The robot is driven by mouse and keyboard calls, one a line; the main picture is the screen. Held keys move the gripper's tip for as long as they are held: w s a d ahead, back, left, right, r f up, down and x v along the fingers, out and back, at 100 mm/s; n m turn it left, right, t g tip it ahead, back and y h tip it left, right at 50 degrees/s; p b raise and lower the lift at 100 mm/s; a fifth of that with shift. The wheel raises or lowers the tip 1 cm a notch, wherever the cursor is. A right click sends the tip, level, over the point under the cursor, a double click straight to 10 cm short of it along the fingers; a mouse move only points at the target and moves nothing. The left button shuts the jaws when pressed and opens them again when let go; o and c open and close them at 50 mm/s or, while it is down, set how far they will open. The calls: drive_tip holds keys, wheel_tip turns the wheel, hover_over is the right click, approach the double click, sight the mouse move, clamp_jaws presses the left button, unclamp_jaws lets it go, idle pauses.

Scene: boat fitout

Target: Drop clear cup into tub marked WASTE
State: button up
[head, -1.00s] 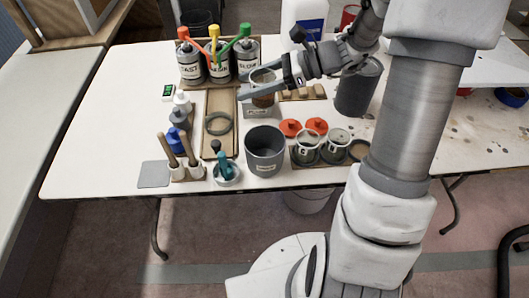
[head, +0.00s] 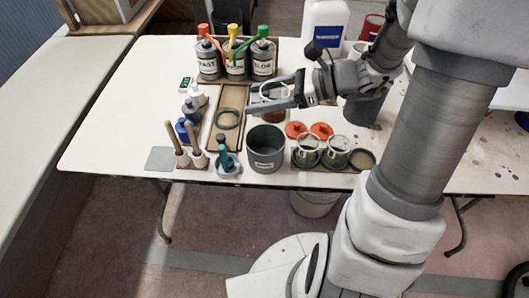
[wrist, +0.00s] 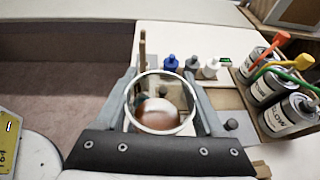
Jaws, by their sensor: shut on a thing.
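My gripper (head: 262,99) is shut on the clear cup (head: 274,91) and holds it above the table. In the wrist view the cup's round rim (wrist: 137,87) sits between the fingers, and something brownish shows in or through it. The likely WASTE tub is a dark grey, open tub (head: 265,155) at the table's front edge. It has a small pale label, too small to read. The cup is above and slightly behind the tub in the head view, and not in it. I cannot tell the exact height gap.
Labelled cans (head: 236,60) with coloured spouts stand at the back left. A pump (head: 227,160) and brush-like handles (head: 188,143) are left. A white jug (head: 325,27) stands behind.

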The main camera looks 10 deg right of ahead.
sight(262, 114)
drive_tip(key=shift+f+b, duration=2.3)
drive_tip(key=shift+f, duration=0.4)
drive_tip(key=o, duration=1.4)
drive_tip(key=shift+r, duration=0.1)
drive_tip(key=p+v, duration=0.4)
drive_tip(key=v, duration=1.3)
drive_tip(key=shift+d, duration=0.2)
drive_tip(key=shift+s, duration=0.1)
